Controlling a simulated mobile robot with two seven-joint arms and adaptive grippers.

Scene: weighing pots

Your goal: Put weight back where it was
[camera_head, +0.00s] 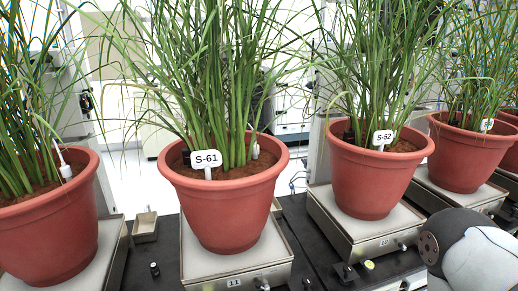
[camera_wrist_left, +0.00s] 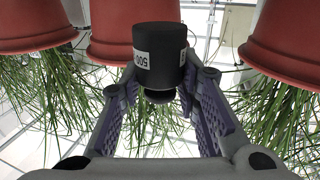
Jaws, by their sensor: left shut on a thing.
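In the left wrist view, my left gripper (camera_wrist_left: 160,75) is shut on a black cylindrical weight (camera_wrist_left: 157,42) with a white label that reads in part "500". The weight's narrow knob sits between the two purple finger pads. In that view the pots are seen upside down, with red pot walls behind the weight. Neither gripper shows in the head view. A small metal tray (camera_head: 145,229) sits on the dark bench to the left of the S-61 scale, and a small black object (camera_head: 154,268) stands in front of it; I cannot tell whether it is a weight.
Red pot S-61 (camera_head: 224,213) stands on a metal scale (camera_head: 270,247). Pot S-52 (camera_head: 371,181) stands on another scale (camera_head: 330,216) to the right. More potted plants stand at both sides. Dark bench gaps (camera_head: 300,230) separate the scales. Long leaves spread above.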

